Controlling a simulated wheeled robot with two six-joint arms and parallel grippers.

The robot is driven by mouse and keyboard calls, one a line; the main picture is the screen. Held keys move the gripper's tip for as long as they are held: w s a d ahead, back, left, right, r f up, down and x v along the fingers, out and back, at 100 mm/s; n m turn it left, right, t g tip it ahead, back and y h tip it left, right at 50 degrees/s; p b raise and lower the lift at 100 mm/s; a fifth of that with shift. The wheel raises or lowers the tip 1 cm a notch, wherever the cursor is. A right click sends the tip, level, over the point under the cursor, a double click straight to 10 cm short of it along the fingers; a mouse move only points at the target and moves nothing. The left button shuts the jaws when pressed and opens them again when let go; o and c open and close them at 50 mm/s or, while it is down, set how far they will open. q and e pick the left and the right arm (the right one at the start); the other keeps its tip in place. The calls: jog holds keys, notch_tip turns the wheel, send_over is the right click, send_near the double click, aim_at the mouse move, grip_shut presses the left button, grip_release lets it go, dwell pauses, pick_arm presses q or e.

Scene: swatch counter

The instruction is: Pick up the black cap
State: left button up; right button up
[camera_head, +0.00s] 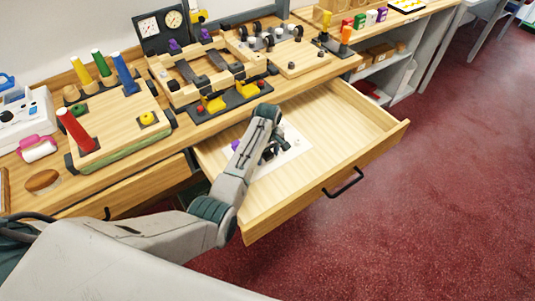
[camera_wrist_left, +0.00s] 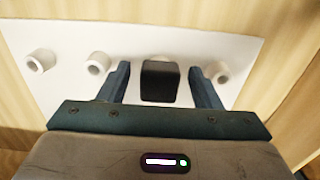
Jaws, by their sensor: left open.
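The black cap (camera_wrist_left: 160,82) is a dark, blocky piece in the left wrist view, in front of a white panel (camera_wrist_left: 130,48). My left gripper (camera_wrist_left: 160,69) is open, with one finger on each side of the cap and a gap showing on both sides. In the head view my left gripper (camera_head: 269,152) reaches down into the open drawer (camera_head: 345,120), over the white panel (camera_head: 292,152). There the cap cannot be told apart from the dark fingers. My right gripper is not in view.
White hollow pegs (camera_wrist_left: 97,63) stand on the panel on both sides of the fingers. A purple piece (camera_head: 236,145) lies by my left wrist in the drawer. Drawer walls surround the gripper. The counter behind holds a wooden peg board (camera_head: 110,115) and several fixtures.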

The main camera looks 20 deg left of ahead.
aim_at(267, 153)
pick_arm(q)
jog(key=shift+f, duration=0.1)
jog(key=shift+c, duration=0.5)
jog(key=c, duration=1)
jog(key=shift+o, duration=0.2)
notch_tip(267, 153, up, 9)
jog(key=shift+r+b, duration=0.2)
jog(key=shift+b, duration=0.55)
jog(key=shift+r, duration=0.35)
jog(key=shift+r, duration=0.15)
